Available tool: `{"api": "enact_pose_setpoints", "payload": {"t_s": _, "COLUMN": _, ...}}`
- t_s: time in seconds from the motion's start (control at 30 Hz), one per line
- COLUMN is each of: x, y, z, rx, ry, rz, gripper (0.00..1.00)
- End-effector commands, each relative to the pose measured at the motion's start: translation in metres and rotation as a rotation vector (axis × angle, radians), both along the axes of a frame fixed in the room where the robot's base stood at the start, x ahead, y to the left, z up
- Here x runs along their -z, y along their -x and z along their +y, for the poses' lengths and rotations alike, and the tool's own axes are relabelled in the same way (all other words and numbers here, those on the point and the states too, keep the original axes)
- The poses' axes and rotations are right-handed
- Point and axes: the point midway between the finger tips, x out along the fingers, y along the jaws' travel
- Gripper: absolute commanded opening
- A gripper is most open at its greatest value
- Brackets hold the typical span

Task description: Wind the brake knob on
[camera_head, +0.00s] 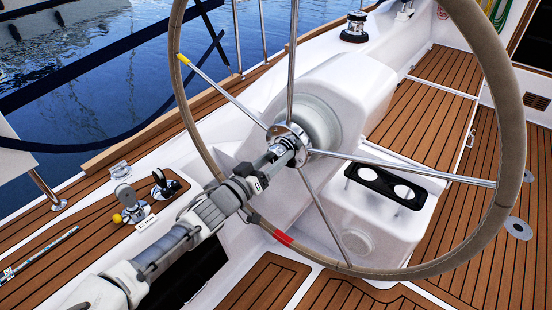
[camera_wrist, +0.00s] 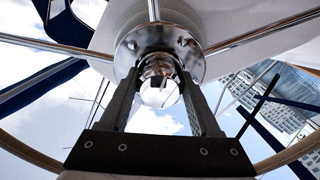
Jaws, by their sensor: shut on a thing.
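The steering wheel (camera_head: 512,130) has a brown wrapped rim with a red band at lower left and a yellow mark on one spoke. Its steel hub (camera_head: 289,135) also shows in the wrist view (camera_wrist: 135,42). The shiny brake knob (camera_wrist: 160,90) sits at the hub's centre. My gripper (camera_head: 277,154) reaches in from the lower left and is shut on the knob. In the wrist view, its two dark fingers (camera_wrist: 160,95) lie on either side of the knob. In the head view the knob is mostly hidden by the fingers.
The white pedestal (camera_head: 345,95) stands behind the wheel. Spokes (camera_head: 400,170) surround my gripper. A black cup holder (camera_head: 386,188) is at right. Small levers with a yellow knob (camera_head: 117,218) are at left. Teak deck (camera_head: 480,215) lies open at right.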

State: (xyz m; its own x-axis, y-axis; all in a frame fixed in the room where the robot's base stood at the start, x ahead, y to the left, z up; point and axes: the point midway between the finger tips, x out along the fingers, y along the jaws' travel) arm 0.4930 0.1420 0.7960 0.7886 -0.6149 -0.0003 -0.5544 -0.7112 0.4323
Motion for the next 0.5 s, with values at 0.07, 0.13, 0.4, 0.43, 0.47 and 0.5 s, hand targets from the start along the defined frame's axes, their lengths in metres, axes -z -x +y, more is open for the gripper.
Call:
{"api": "enact_pose_setpoints", "payload": {"t_s": 0.07, "x": -0.0007, "y": -0.0005, "z": 0.0013, "rx": -0.003, "ry": -0.005, "rz": -0.005, "gripper": 0.08}}
{"api": "enact_pose_setpoints", "payload": {"t_s": 0.13, "x": -0.0009, "y": -0.0005, "z": 0.0013, "rx": -0.002, "ry": -0.007, "rz": -0.006, "gripper": 0.08}}
{"api": "enact_pose_setpoints", "payload": {"t_s": 0.4, "x": -0.0011, "y": -0.0006, "z": 0.0013, "rx": -0.003, "ry": -0.006, "rz": -0.006, "gripper": 0.08}}
{"api": "enact_pose_setpoints", "payload": {"t_s": 0.43, "x": -0.0012, "y": -0.0007, "z": 0.0013, "rx": -0.003, "ry": -0.006, "rz": -0.006, "gripper": 0.67}}
{"api": "enact_pose_setpoints", "payload": {"t_s": 0.47, "x": -0.0011, "y": -0.0006, "z": 0.0012, "rx": -0.003, "ry": -0.006, "rz": -0.006, "gripper": 0.73}}
{"api": "enact_pose_setpoints", "payload": {"t_s": 0.5, "x": -0.0011, "y": -0.0006, "z": 0.0011, "rx": -0.003, "ry": -0.006, "rz": -0.006, "gripper": 0.8}}
